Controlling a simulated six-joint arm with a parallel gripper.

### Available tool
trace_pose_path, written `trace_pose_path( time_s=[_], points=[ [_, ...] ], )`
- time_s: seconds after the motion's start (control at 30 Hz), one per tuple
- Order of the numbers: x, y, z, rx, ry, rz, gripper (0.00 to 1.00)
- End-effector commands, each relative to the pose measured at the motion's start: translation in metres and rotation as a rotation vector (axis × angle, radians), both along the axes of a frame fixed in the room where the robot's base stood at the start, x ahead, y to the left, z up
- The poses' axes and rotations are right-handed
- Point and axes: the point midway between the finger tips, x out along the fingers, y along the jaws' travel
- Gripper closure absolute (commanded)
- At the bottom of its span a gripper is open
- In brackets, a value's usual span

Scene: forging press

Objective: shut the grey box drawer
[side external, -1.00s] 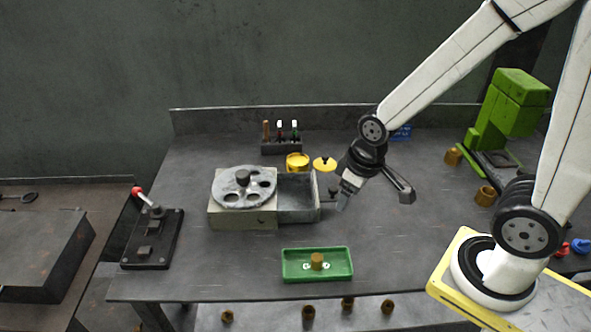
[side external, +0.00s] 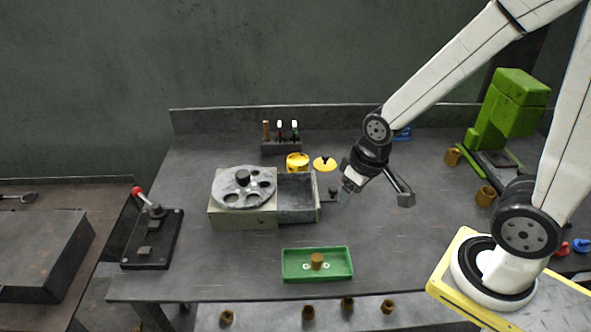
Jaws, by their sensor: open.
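The grey box (side external: 243,219) stands on the bench left of centre, with a round grey plate with holes (side external: 243,187) and a knob on top. Its drawer (side external: 297,213) is pulled out to the right and looks empty. A small dark handle (side external: 331,194) sticks out from the drawer's right end. My gripper (side external: 345,195) is open, just right of the handle and pointing down. I cannot tell whether it touches the handle.
A green tray (side external: 289,277) holding a brown piece lies in front. Behind the drawer are a yellow pot (side external: 297,160), its yellow lid (side external: 324,164) and a tool rack (side external: 283,146). A red-knobbed lever device (side external: 151,240) stands left. A green press (side external: 507,112) stands right.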

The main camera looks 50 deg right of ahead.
Motion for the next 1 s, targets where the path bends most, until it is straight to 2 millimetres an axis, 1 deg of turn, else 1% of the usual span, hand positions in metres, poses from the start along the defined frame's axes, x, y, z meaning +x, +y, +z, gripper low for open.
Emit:
trace_pose_path(
  time_s=[0.03, 0.07, 0.1, 0.17, 0.2, 0.27, 0.37, 0.47, 0.77, 0.87, 1.0],
  points=[
    [0.0, 0.0, 0.0, 0.0, 0.0, -0.001, 0.47],
    [0.0, 0.0, 0.0, 0.001, 0.001, -0.004, 0.56],
    [0.001, -0.001, 0.0, 0.004, 0.003, -0.012, 0.69],
    [0.001, -0.003, -0.001, 0.012, 0.01, -0.036, 0.88],
    [0.002, -0.005, -0.002, 0.019, 0.016, -0.06, 1.0],
    [0.003, -0.009, -0.004, 0.037, 0.032, -0.115, 1.0],
    [0.006, -0.018, -0.008, 0.083, 0.069, -0.25, 1.0],
    [0.01, -0.031, -0.014, 0.151, 0.118, -0.439, 1.0],
    [0.032, -0.078, -0.033, 0.455, 0.286, -1.132, 1.0],
    [0.041, -0.097, -0.038, 0.578, 0.335, -1.357, 1.0],
    [0.054, -0.127, -0.045, 0.768, 0.398, -1.652, 1.0]
  ],
)
